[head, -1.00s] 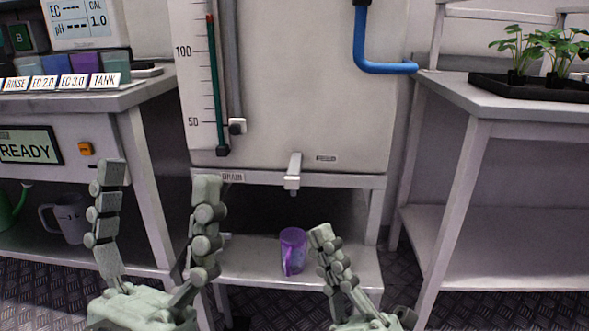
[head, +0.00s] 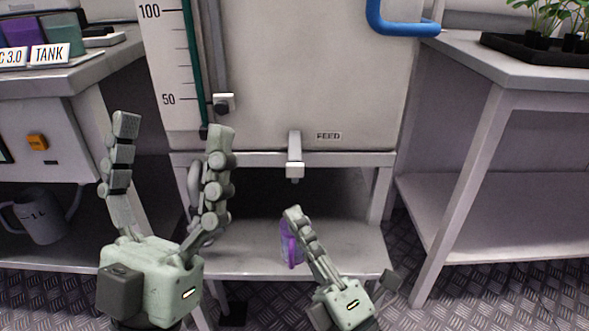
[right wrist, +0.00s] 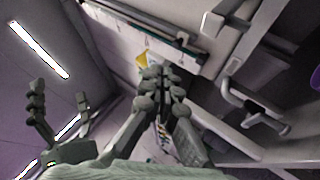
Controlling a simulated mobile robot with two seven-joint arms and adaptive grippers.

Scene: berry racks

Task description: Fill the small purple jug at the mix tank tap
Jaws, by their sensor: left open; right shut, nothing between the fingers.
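The small purple jug (head: 287,240) stands on the low shelf under the mix tank (head: 300,80), partly hidden by my right gripper. The tap (head: 294,158) sticks out of the tank's lower front beside a FEED label, above the jug. My right gripper (head: 293,212) is shut and empty, its fingers in front of the jug; I cannot tell whether they touch it. Its shut fingers also show in the right wrist view (right wrist: 160,75), where a purple edge (right wrist: 316,80) shows at the far right. My left gripper (head: 172,128) is open and empty, left of the tap.
A grey jug (head: 40,215) stands on the left bench's lower shelf. The right bench (head: 500,75) carries a black plant tray (head: 510,50); its lower shelf (head: 500,215) is bare. A blue pipe (head: 400,27) meets the tank. The low shelf (head: 350,258) is free right of the jug.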

